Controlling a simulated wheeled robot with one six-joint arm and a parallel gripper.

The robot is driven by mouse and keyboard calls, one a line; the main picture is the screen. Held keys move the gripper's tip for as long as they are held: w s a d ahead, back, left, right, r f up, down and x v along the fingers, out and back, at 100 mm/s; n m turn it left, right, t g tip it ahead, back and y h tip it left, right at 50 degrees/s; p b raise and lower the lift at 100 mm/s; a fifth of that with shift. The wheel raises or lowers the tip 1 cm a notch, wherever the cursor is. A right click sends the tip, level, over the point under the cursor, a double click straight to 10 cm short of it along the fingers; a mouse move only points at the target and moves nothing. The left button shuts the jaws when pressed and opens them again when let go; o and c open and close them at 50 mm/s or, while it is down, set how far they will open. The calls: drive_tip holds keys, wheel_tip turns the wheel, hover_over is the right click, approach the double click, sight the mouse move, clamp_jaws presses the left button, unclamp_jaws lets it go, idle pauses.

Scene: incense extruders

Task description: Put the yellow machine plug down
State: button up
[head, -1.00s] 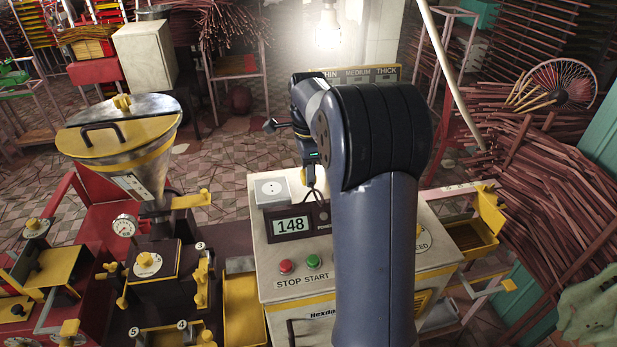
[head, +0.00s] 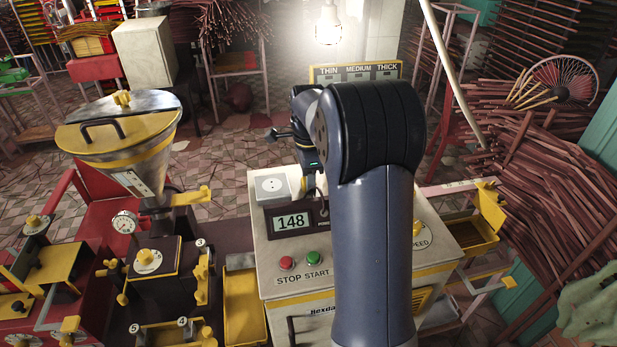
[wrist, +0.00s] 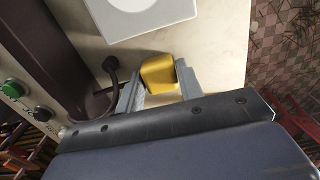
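The yellow machine plug (wrist: 160,73) is between the two grey fingers of my gripper (wrist: 157,80) in the wrist view, with a finger against each side. It is low over or on the cream top of the machine (wrist: 215,60); I cannot tell whether it touches. A dark cord (wrist: 111,66) curves beside the left finger. The white socket box (wrist: 140,18) is just beyond the plug. In the head view my gripper (head: 313,175) is mostly hidden behind my arm, right of the socket box (head: 272,186).
The display (head: 291,222) reading 148 and the red (head: 286,262) and green (head: 313,258) buttons are at the machine's front. A THIN/MEDIUM/THICK sign (head: 357,74) stands behind. The cream top is bare right of the plug in the wrist view.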

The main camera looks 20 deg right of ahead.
drive_tip(key=o, duration=0.4)
drive_tip(key=shift+c, duration=0.2)
wheel_tip(320, 180, up, 13)
drive_tip(key=shift+r, duration=0.15)
idle(0.5)
wheel_tip(320, 180, down, 13)
drive_tip(key=shift+f, duration=0.2)
drive_tip(key=shift+r, duration=0.35)
idle(0.3)
